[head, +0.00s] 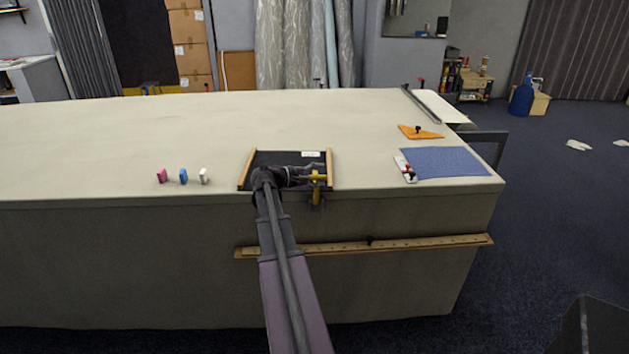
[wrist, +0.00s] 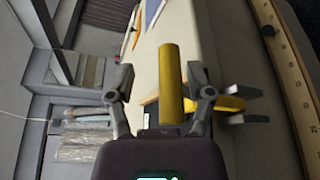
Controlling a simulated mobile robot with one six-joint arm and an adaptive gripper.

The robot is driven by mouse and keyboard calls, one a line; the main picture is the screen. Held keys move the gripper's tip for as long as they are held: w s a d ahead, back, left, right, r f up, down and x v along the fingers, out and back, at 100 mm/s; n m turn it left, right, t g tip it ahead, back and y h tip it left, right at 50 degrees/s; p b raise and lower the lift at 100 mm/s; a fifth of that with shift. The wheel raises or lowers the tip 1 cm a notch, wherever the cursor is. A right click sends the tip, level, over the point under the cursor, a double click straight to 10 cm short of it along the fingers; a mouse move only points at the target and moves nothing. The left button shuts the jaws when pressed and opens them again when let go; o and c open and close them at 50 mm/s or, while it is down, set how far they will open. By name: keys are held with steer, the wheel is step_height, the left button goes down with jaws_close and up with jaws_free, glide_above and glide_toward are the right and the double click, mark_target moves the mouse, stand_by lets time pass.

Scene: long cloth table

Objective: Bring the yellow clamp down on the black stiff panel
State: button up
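The black stiff panel (head: 282,157) lies flat on the table near its front edge, between two light wooden strips, with a small white label at its far right. The yellow clamp (head: 316,192) is at the panel's front right corner, over the table edge. In the wrist view, the clamp's yellow bar (wrist: 171,85) stands between my fingers, with a clear gap on the left and a narrower one on the right. My gripper (head: 311,175) is open around it. My arm hides part of the panel, and I cannot tell whether the clamp touches it.
Pink, blue (head: 183,176) and white small blocks stand left of the panel. A blue cloth sheet (head: 445,163) with a small strip holding knobs lies right, an orange triangle (head: 420,132) behind it. A wooden ruler rail (head: 400,245) runs along the table's front. The table's middle is clear.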

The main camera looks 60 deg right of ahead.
steer(key=shift+w+d, duration=0.1)
steer(key=shift+w, duration=0.15)
steer(key=p+v, duration=0.3)
steer(key=v, duration=1.2)
steer(key=shift+w+a, duration=0.15)
steer(key=shift+a, duration=0.2)
stand_by(1.5)
steer(key=shift+a+r, duration=0.1)
steer(key=shift+r, duration=0.05)
stand_by(0.6)
steer(key=w+a+f+t+y+p, duration=0.1)
steer(key=a+f+t+y, duration=0.15)
steer(key=a, duration=0.65)
steer(key=w+a+f+n+t+y+p, duration=0.1)
steer(key=a+f+t+y, duration=0.15)
steer(key=a, duration=0.55)
steer(key=w+a+f+t+y+p, duration=0.1)
steer(key=a+f+t+y+p, duration=0.15)
steer(key=a, duration=0.65)
steer(key=s+a+f+y, duration=0.1)
steer(key=s+a+y, duration=0.1)
steer(key=a, duration=0.9)
steer(key=s+a+f+y+p, duration=0.1)
steer(key=a+y, duration=0.3)
steer(key=a, duration=0.7)
steer(key=shift+s+a+n+t, duration=0.35)
steer(key=shift+s+t, duration=0.1)
steer(key=shift+s, duration=0.1)
